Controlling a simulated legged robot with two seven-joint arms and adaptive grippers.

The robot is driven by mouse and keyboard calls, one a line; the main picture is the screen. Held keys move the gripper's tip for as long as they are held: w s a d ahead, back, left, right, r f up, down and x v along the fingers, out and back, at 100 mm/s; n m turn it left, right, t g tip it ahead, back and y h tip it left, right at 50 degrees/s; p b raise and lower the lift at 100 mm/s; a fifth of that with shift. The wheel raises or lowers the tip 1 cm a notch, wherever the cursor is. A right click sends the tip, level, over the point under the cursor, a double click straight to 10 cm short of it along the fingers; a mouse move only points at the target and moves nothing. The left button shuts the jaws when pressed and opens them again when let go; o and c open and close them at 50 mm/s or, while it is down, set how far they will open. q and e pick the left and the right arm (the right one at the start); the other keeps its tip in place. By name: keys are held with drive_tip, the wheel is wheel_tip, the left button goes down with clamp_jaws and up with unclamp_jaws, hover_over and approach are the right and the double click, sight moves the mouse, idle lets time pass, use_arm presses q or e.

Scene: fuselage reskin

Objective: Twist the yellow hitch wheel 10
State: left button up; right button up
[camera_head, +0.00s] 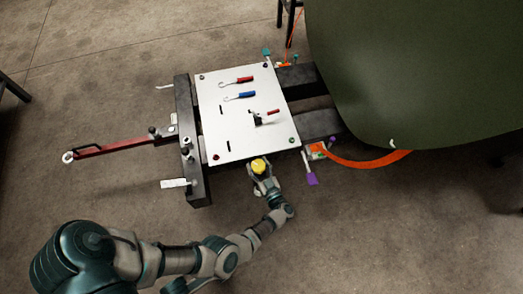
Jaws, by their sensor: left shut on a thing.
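The yellow hitch wheel (259,165) is a small round yellow knob at the near edge of the white panel, right of its near left corner. My left gripper (260,174) reaches up to it from below in the head view and is shut on it. The fingers are small in the picture and partly hide the wheel's lower side. My right gripper is not in view.
The white panel (225,130) carries red and blue handled tools. A dark frame (193,120) with a red tow bar (120,149) lies at left. A green fuselage (420,70) fills the upper right. An orange hose (365,162) curves below it. The near floor is clear.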

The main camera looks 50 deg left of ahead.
sight(258, 164)
use_arm(q)
drive_tip(key=shift+n+g, duration=0.4)
drive_tip(key=shift+g, duration=0.4)
drive_tip(key=shift+w+d, duration=0.1)
drive_tip(key=o, duration=1.2)
drive_tip(key=shift+f, duration=0.1)
drive_tip(key=shift+r, duration=5)
